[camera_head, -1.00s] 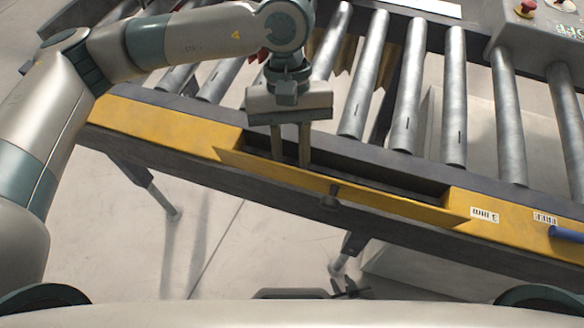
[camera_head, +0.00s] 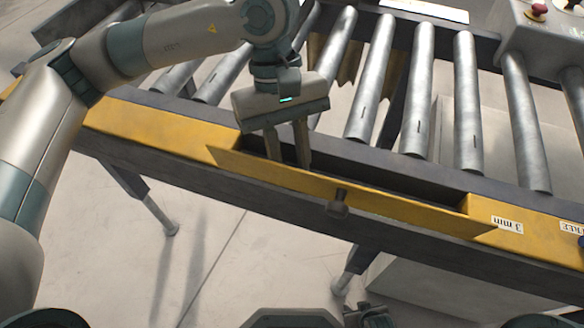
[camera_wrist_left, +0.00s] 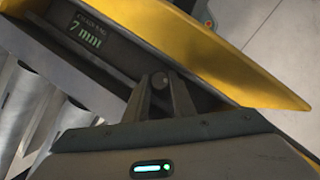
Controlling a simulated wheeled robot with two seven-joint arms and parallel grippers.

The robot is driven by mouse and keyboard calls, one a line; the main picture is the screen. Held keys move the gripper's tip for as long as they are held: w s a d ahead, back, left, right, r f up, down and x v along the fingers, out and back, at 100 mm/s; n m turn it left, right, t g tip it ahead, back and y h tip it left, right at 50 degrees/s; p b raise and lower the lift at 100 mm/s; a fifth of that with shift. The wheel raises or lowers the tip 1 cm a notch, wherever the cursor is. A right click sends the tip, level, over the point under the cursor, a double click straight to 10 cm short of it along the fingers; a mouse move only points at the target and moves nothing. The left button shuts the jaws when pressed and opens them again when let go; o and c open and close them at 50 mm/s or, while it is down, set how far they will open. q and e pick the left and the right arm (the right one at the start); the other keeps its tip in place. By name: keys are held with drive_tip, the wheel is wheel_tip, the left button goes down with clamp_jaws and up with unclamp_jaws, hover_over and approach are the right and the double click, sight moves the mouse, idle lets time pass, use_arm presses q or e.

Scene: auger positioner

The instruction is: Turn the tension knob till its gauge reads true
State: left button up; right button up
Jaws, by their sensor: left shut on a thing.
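A recess runs along the yellow rail (camera_head: 150,126) of the conveyor, with a raised yellow flap (camera_head: 400,209) along its near side. My left gripper (camera_head: 288,162) reaches down into the recess from above. In the left wrist view its fingers (camera_wrist_left: 161,97) are shut on the small grey tension knob (camera_wrist_left: 160,80). The fingers hide most of the knob. A dark gauge (camera_wrist_left: 85,35) on the recess wall reads 7 mm in green. A printed label (camera_head: 507,225) on the rail says 3 mm. A dark part at the bottom edge may be my right gripper (camera_head: 368,316); its jaws are unclear.
Metal rollers (camera_head: 415,90) stand close behind the recess. A dark peg (camera_head: 338,202) sticks out of the flap's front. A grey control box (camera_head: 545,35) with a red button is at the upper right. Bare floor (camera_head: 230,235) lies in front.

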use_arm(q)
drive_tip(key=o, duration=1.1)
drive_tip(key=shift+c, duration=0.2)
